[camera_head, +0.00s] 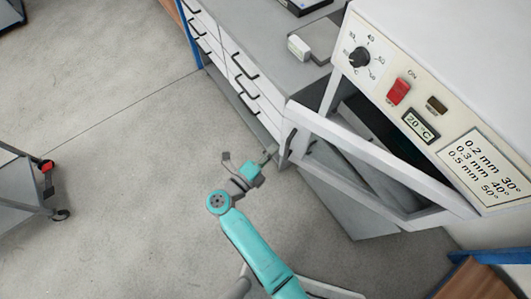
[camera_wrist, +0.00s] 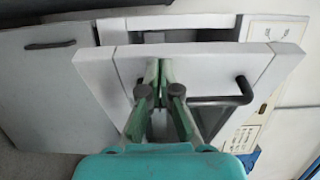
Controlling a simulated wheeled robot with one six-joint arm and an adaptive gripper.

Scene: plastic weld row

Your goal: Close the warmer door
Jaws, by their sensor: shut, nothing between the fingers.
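The warmer (camera_head: 450,60) is a white box with a dial, a red switch and a small display, at the upper right in the head view. Its door (camera_head: 375,155) is a pale frame around a window and stands ajar, with a dark gap behind it. In the wrist view the door (camera_wrist: 205,62) fills the middle, with a dark bar handle (camera_wrist: 240,95) on its right part. My gripper (camera_head: 270,153) is shut and empty, near the door's left end. In the wrist view my fingertips (camera_wrist: 160,66) overlap the door's face, left of the handle; contact cannot be told.
A cart (camera_head: 25,190) stands at the far left. The floor (camera_head: 130,130) between is clear.

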